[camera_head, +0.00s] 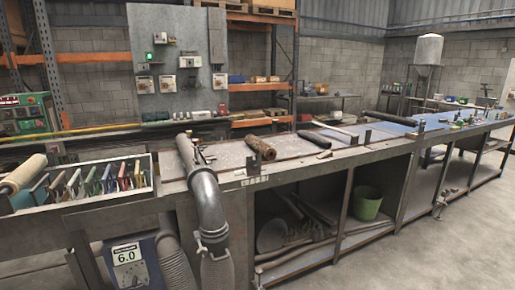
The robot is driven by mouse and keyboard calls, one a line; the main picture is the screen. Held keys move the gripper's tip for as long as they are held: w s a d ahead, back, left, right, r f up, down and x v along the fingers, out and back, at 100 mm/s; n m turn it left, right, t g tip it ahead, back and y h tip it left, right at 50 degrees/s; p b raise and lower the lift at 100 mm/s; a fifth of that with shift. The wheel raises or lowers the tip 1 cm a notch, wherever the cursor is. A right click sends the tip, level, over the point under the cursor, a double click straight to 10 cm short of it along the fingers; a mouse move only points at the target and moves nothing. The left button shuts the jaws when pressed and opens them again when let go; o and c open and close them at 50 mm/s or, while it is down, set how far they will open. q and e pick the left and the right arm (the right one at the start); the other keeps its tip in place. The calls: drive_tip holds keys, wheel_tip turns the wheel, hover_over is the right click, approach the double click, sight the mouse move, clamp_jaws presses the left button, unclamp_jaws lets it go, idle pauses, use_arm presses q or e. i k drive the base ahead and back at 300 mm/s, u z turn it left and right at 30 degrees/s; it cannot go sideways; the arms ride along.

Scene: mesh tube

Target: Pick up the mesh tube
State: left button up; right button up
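A short brown tube with a rough, textured surface (261,148) lies on the metal workbench top (225,158), left of the middle of the view. It looks like the mesh tube, but its fine surface is too small to make out. It lies on its side with one end towards me. Nothing touches it from above. Neither of my grippers is in view.
A grey duct pipe (205,190) bends over the bench's front edge left of the tube. A black tube (314,139) lies to its right. A bin of coloured tools (100,182) stands left. A green bucket (367,203) sits under the bench. Floor is clear at right.

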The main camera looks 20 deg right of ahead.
sight(269, 152)
drive_tip(key=k, duration=1.3)
drive_tip(key=z, duration=0.8)
drive_tip(key=i, duration=0.7)
drive_tip(key=z, duration=1.4)
drive_tip(key=i, duration=2.25)
drive_tip(key=u, duration=0.25)
